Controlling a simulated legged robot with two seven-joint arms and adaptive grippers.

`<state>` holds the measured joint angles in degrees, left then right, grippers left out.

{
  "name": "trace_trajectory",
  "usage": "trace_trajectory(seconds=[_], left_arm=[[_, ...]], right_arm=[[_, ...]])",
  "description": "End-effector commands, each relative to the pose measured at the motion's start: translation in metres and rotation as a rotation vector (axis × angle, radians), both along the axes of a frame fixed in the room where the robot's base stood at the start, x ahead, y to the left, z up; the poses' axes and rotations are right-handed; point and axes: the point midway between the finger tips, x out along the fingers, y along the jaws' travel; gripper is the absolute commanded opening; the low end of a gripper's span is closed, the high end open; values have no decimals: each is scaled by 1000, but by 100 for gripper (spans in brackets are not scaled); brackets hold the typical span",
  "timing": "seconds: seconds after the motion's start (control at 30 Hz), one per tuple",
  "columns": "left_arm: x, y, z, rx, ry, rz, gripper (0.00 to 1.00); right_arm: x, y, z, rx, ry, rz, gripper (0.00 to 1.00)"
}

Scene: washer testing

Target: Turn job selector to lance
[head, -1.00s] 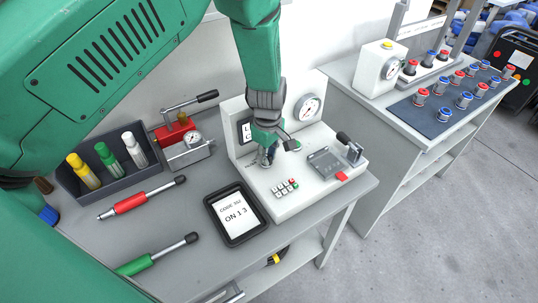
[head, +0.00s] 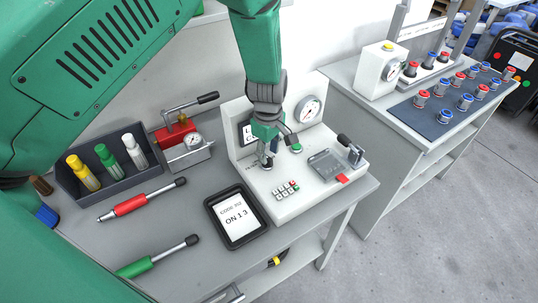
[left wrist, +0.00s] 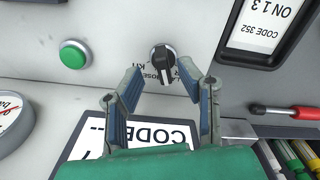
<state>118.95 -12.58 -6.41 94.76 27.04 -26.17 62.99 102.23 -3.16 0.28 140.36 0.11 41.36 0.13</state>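The job selector is a black knob with a pale pointer bar (left wrist: 163,62), on the white test panel (left wrist: 200,20). In the left wrist view its label reads "HOSE" and "KIT"; other lettering is partly hidden by a finger. My left gripper (left wrist: 160,76) is open, with one fingertip on each side of the knob. I cannot tell whether they touch it. In the head view the left gripper (head: 266,158) points down at the panel and mostly hides the knob. My right gripper is not in view.
A green button (head: 296,148) and a gauge (head: 308,109) are close by on the tester. A tablet (head: 212,206) reads "CODE 352, ON 1 3". A bin with bottles (head: 75,196) and two tools are at left.

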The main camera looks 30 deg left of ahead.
Motion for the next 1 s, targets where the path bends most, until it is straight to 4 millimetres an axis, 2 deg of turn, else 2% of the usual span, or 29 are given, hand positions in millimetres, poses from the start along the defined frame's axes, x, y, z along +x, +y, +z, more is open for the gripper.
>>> trace_trajectory(seconds=[0.2, 0.43, 0.63, 1.0], left_arm=[[2, 0, 49, 2, -5, 0, 32], [3, 1, 87, 1, -4, 0, 32], [3, 1, 99, 2, -2, 0, 32], [3, 1, 99, 2, -2, 0, 32]], right_arm=[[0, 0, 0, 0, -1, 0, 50], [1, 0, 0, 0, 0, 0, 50], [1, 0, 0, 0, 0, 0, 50], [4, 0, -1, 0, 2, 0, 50]])
